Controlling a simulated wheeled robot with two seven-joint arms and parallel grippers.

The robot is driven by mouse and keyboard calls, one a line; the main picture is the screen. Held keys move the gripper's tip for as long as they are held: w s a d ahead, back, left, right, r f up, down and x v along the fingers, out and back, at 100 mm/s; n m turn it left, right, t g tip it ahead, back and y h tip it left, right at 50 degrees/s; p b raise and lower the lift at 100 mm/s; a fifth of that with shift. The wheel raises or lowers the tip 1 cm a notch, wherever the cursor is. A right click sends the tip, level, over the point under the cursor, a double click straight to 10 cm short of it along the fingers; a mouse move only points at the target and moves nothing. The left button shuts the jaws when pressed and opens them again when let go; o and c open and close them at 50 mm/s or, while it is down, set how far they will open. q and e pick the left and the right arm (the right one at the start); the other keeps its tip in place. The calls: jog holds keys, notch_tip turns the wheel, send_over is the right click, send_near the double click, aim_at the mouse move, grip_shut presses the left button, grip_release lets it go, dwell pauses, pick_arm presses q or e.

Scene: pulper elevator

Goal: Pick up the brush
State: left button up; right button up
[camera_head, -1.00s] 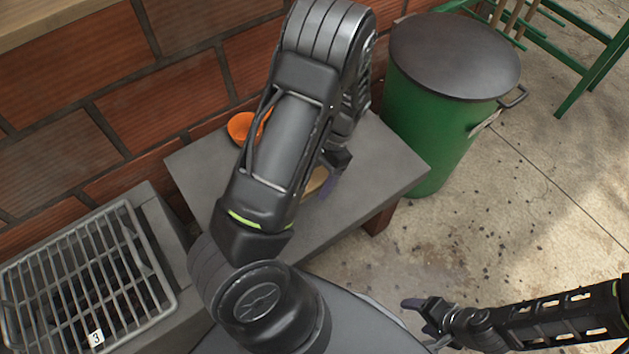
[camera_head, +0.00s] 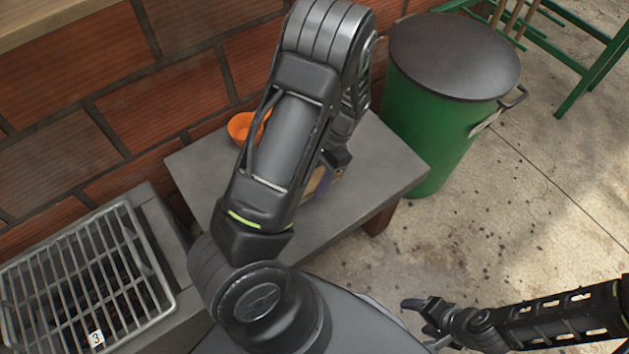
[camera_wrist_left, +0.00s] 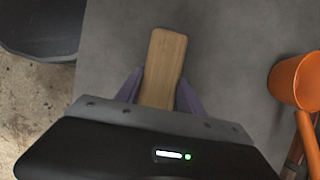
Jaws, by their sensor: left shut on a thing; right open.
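The brush shows in the left wrist view as a flat light-brown wooden piece (camera_wrist_left: 165,62) lying between the two purple fingers of my left gripper (camera_wrist_left: 160,92). The fingers touch its sides, so the gripper is shut on it, low over the grey table (camera_wrist_left: 225,60). In the head view my left arm hides most of the brush; only a small tan part (camera_head: 318,183) shows beside the gripper (camera_head: 328,180). Any bristles are hidden. My right gripper (camera_head: 420,312) is open and empty at the lower right, over the floor.
A green bin (camera_head: 435,130) with a dark lid stands right of the table. A metal grill (camera_head: 85,270) is at the left.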

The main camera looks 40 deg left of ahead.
pick_arm(q)
notch_tip(320, 180, up, 10)
jog(key=shift+r+p, duration=0.1)
jog(key=shift+p, duration=1.1)
jog(key=o, duration=0.9)
jog(key=c, duration=0.6)
jog(key=w+d+r+n+p, duration=0.1)
jog(key=w+d+r+p, duration=0.2)
jog(key=d+p, duration=0.1)
jog(key=w+d+r+n+p, duration=0.1)
jog(key=w+d+r+p, duration=0.3)
jog(key=p, duration=0.1)
jog(key=w+d+r+n+h+p, duration=0.1)
jog(key=w+d+r+p, duration=0.3)
jog(key=p, duration=0.1)
jog(key=shift+d, duration=0.25)
jog(key=shift+c, duration=0.2)
